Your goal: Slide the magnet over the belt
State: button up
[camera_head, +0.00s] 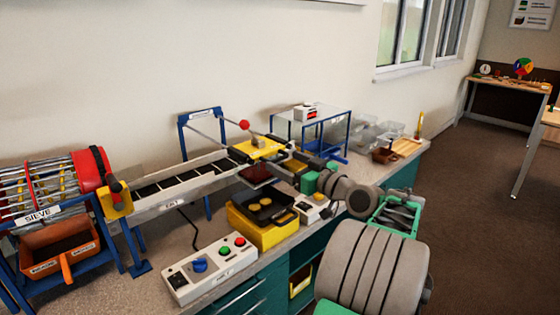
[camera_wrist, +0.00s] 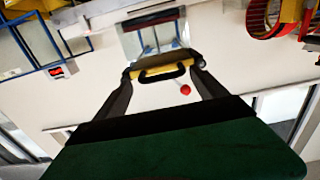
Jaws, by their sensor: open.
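The magnet appears to be the yellow block (camera_head: 256,149) over the right end of the conveyor belt (camera_head: 182,181). The belt is dark with pale cross lines and runs left toward the sieve. My gripper (camera_head: 277,153) reaches in from the right, close beside the yellow block. In the wrist view a yellow and black block with a black handle (camera_wrist: 165,71) shows between the tips of my two dark fingers (camera_wrist: 160,78). The fingers are apart, one on each side of the handle. Contact cannot be told. A red knob (camera_head: 244,125) stands on a rod behind.
A sieve drum (camera_head: 50,185) with an orange bin (camera_head: 60,246) stands at the left. A control box (camera_head: 211,267) with buttons and a yellow box (camera_head: 262,222) stand before the belt. A blue-framed glass stand (camera_head: 322,124) is behind my arm. Clear bins (camera_head: 375,133) lie farther right.

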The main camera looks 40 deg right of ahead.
aim_at(280, 159)
jog(key=w, duration=0.3)
jog(key=shift+w+a, duration=0.1)
jog(key=shift+c, duration=0.4)
